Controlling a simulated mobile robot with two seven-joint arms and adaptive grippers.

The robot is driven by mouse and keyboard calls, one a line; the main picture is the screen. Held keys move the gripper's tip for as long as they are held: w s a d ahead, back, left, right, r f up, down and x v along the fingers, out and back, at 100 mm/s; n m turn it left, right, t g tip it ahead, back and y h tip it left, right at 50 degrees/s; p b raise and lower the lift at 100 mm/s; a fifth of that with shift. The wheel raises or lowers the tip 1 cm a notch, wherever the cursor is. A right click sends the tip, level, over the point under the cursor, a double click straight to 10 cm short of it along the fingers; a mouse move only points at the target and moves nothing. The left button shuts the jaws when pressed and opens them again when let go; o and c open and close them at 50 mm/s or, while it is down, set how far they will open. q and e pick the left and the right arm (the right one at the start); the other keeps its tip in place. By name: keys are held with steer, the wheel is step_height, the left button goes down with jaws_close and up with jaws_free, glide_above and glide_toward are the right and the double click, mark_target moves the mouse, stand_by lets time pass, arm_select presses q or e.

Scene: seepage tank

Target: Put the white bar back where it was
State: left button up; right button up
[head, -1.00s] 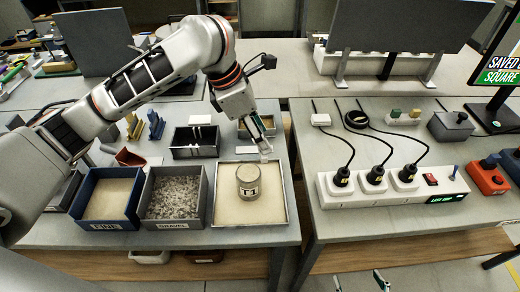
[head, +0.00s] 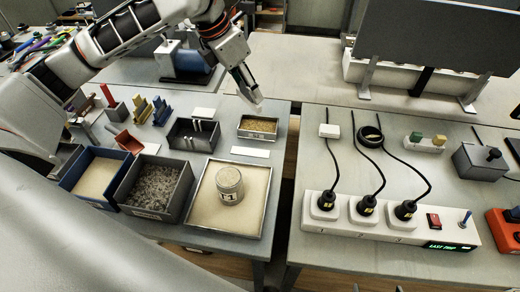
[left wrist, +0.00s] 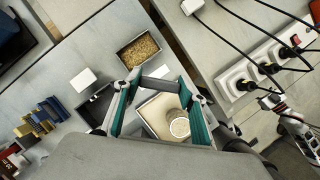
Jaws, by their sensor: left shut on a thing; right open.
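My left gripper (head: 251,96) is above the table, over the far side of a small tray of golden grains (head: 259,126). In the left wrist view, its teal fingers (left wrist: 160,82) stand apart. A pale piece shows at the fingertips in the head view; I take it as the white bar, but its outline is mostly hidden. A flat white strip (head: 250,152) lies on the table between the small tray and the sand tray (head: 252,235). The fingertips of my right gripper (head: 378,289) barely show, apart, at the bottom edge.
A blue-walled bin (head: 88,197) and a gravel bin (head: 155,188) stand left of the sand tray. A dark box (head: 194,135) with a white piece (head: 204,113) behind it is further back. A power strip (head: 390,222) with cables is on the right table, across a gap.

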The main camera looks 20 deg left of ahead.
arm_select(q)
steer(key=shift+w+a+f, duration=0.1)
steer(key=shift+f, duration=0.2)
step_height(320, 180, down, 19)
steer(key=shift+a+f, duration=0.1)
stand_by(0.5)
steer(key=o, duration=1.4)
steer(key=shift+f, duration=0.15)
steer(key=shift+c, duration=0.2)
steer(key=v, duration=1.2)
steer(key=shift+r, duration=0.2)
steer(key=shift+f, duration=0.1)
